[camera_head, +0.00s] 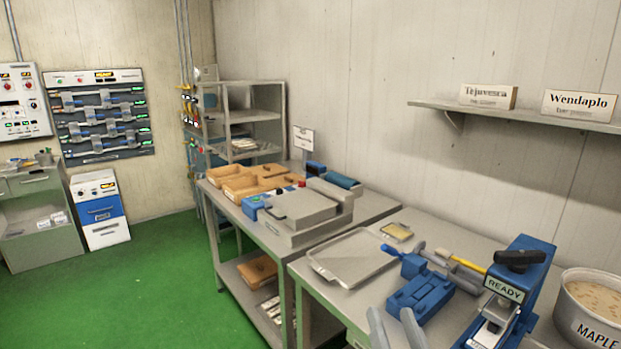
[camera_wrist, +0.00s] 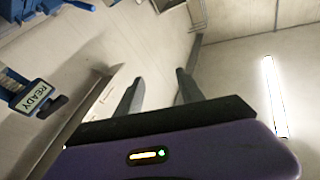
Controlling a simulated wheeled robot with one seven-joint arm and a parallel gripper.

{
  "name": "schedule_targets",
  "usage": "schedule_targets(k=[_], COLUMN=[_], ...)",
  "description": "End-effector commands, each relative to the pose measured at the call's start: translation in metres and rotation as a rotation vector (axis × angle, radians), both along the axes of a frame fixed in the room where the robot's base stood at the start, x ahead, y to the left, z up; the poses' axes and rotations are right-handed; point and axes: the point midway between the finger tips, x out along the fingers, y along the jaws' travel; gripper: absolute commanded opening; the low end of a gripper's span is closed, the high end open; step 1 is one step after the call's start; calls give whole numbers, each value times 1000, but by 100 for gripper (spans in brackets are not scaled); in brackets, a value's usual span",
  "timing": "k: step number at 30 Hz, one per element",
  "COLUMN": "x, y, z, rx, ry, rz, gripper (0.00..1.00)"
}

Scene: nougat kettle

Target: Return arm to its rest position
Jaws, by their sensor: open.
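My gripper (camera_wrist: 159,75) shows in the wrist view, its two dark fingers spread apart with nothing between them. Its purple body fills the lower part of that view. The fingers point at bare pale wall, and the view is tilted.
The near bench holds a metal tray (camera_head: 352,257), blue tools (camera_head: 420,295) and a MAPLE pot (camera_head: 592,312). A wall shelf (camera_head: 520,114) with two name boxes juts out above. The farther bench (camera_head: 375,211) carries wooden trays and a grey machine. Green floor (camera_head: 130,300) is clear at left.

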Motion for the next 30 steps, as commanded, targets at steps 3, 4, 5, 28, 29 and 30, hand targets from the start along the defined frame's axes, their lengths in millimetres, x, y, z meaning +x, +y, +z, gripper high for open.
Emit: schedule_targets(k=[3, 4, 5, 28, 29, 30], x=[-40, -50, -60, -320, -327, -336], y=[-16, -20, -24, -78, -79, -79], z=[-22, -27, -32, -124, -128, -132], rx=[30, 33, 34, -272, -281, -293], ry=[18, 20, 25, 400, 421, 446], rz=[-71, -89, -106, -186, -178, -166], gripper=[45, 45, 45, 45, 45, 45])
